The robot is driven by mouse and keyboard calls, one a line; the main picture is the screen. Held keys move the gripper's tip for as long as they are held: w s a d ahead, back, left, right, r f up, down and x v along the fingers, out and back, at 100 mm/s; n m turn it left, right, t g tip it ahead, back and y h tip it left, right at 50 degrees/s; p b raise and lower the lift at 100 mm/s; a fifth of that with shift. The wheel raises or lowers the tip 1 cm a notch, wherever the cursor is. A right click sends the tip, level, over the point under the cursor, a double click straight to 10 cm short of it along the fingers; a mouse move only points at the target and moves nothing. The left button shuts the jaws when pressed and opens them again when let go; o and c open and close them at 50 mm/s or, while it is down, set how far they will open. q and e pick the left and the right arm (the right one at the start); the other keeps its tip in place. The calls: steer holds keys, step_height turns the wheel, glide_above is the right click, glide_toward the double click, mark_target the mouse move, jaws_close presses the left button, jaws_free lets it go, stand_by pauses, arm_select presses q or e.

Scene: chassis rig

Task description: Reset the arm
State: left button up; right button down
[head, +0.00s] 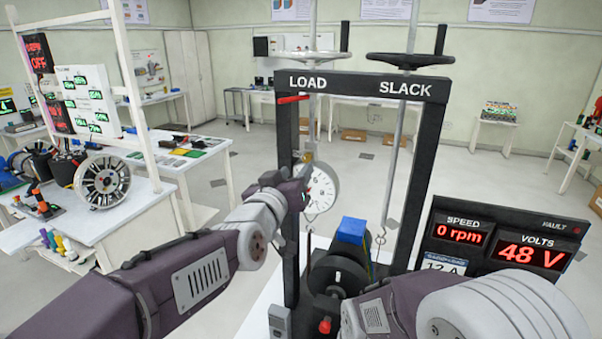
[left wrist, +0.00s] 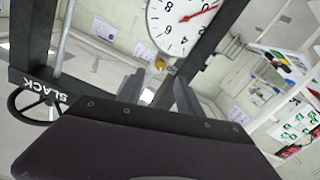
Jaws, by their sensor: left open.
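My left arm reaches in from the left, and its gripper (head: 306,184) is at the white round dial gauge (head: 322,190) on the black test frame (head: 432,150). The gripper covers part of the dial's left side. In the left wrist view the two grey fingers (left wrist: 158,88) are apart with nothing held between them, and the dial (left wrist: 182,24) with its red needle shows beyond them. I cannot tell whether the gripper touches the gauge. My right arm (head: 400,305) lies at the lower right, and its gripper is not visible.
The frame carries LOAD and SLACK handwheels (head: 410,60). Below stands a dark motor unit with a blue block (head: 352,230). A display panel (head: 500,245) at right reads 0 rpm and 48 V. A cluttered white bench (head: 110,225) stands left. Open floor lies behind.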

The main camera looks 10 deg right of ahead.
arm_select(q)
steer(key=shift+s+a, duration=0.3)
steer(key=shift+s, duration=0.2)
steer(key=shift+w, duration=0.1)
